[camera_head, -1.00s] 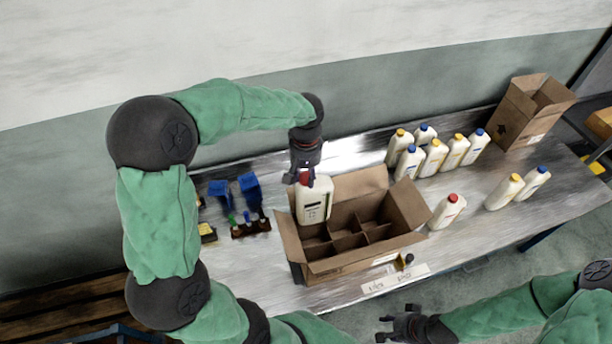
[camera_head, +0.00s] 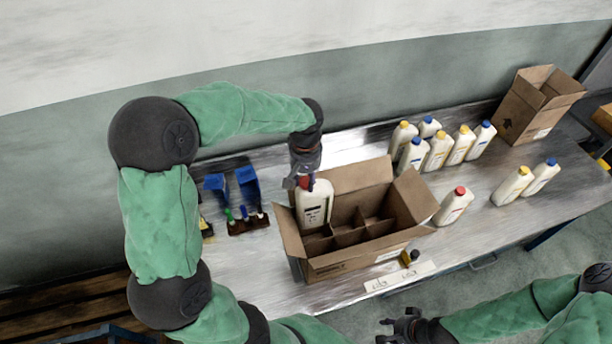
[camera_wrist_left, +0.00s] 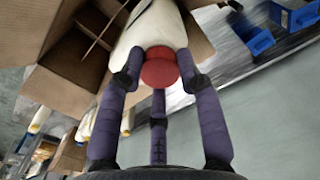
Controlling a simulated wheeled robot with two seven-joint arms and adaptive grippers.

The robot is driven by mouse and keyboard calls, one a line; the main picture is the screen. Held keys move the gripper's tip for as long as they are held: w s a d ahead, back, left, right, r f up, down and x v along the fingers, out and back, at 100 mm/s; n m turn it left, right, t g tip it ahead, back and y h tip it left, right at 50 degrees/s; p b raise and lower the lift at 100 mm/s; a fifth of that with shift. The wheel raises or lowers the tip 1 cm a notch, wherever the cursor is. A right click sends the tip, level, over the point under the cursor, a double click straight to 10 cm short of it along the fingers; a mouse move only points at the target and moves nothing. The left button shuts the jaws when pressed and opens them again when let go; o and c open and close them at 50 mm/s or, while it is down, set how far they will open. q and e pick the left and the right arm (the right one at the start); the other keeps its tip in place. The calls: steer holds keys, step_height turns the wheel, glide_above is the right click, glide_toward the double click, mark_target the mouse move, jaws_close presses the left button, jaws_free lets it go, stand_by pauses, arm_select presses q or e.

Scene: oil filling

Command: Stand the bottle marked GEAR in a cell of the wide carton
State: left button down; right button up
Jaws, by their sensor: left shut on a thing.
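My left gripper (camera_head: 304,176) is shut around the red cap of a white bottle (camera_head: 314,212) with a dark-printed label, too small to read. The bottle is close to upright, its lower part inside the left end of the wide cardboard carton (camera_head: 338,262). The carton walls hide its base, so I cannot tell whether it touches the floor. In the left wrist view the fingers (camera_wrist_left: 160,85) close around the red cap (camera_wrist_left: 159,68), with the carton dividers (camera_wrist_left: 92,30) beside the bottle. My right gripper (camera_head: 392,328) is open and empty at the bottom, away from the table.
Another red-capped bottle (camera_head: 454,207) stands right of the carton. Several yellow- and blue-capped bottles (camera_head: 440,150) stand behind it, with two more (camera_head: 512,187) further right. A taller open carton (camera_head: 538,105) is at the back right. Blue bins (camera_head: 248,186) are at the left. The carton's other cells look empty.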

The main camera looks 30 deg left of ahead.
arm_select(q)
steer(key=shift+f+b, duration=7.3)
steer(key=shift+f, duration=2.75)
steer(key=shift+f+b, duration=0.5)
steer(key=shift+f, duration=0.15)
steer(key=c, duration=0.9)
jaws_free()
steer(key=shift+r, duration=0.1)
steer(key=shift+o, duration=0.7)
steer(key=shift+s, duration=0.1)
step_height(320, 180, up, 12)
steer(key=shift+f, duration=0.1)
